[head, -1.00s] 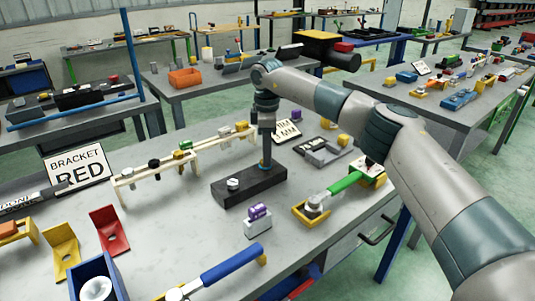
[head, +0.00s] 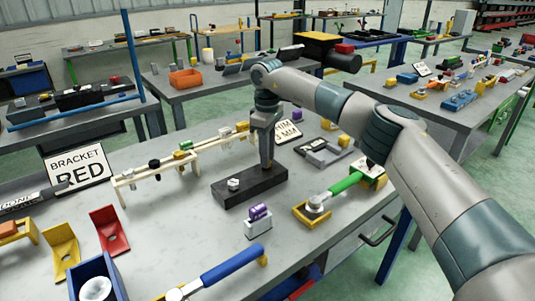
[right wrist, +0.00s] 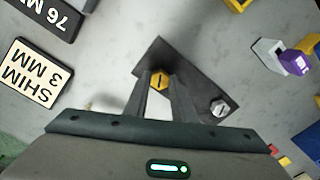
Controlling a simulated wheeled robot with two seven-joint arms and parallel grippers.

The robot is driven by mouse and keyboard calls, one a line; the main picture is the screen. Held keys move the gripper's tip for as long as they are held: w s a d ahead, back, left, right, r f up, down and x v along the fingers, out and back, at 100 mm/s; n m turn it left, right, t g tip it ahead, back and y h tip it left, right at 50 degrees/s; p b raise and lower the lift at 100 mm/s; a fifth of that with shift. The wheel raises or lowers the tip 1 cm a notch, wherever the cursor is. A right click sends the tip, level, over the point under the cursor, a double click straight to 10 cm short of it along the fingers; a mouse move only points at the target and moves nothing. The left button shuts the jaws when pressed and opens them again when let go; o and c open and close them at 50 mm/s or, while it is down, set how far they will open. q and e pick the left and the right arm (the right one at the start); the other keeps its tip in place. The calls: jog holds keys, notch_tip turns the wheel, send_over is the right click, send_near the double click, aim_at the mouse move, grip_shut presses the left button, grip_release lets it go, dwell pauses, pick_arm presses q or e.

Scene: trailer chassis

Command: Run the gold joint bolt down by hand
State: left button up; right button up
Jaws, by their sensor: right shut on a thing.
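The gold joint bolt (right wrist: 159,80) shows in the right wrist view between my fingertips, at one end of a dark joint block (right wrist: 190,62). In the head view the block (head: 248,188) lies on the grey bench, and my gripper hides the gold bolt. My right gripper (head: 266,167) points down onto the block's far right end. Its fingers (right wrist: 160,88) are shut on the gold bolt. A silver bolt (head: 233,184) stands at the block's other end; it also shows in the right wrist view (right wrist: 219,107). My left gripper is not in view.
A wooden rack (head: 185,160) stands left of the block. A green-handled wrench (head: 344,185) rests at a yellow tray (head: 312,216) on the right. A purple part on a grey holder (head: 258,222) stands in front. A shim sign (head: 288,132) is behind.

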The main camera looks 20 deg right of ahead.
jog(key=shift+w+r, duration=0.15)
jog(key=shift+r, duration=0.15)
jog(key=o, duration=1.1)
jog(key=shift+f, duration=0.1)
jog(key=shift+c, duration=0.2)
jog(key=shift+f, duration=0.1)
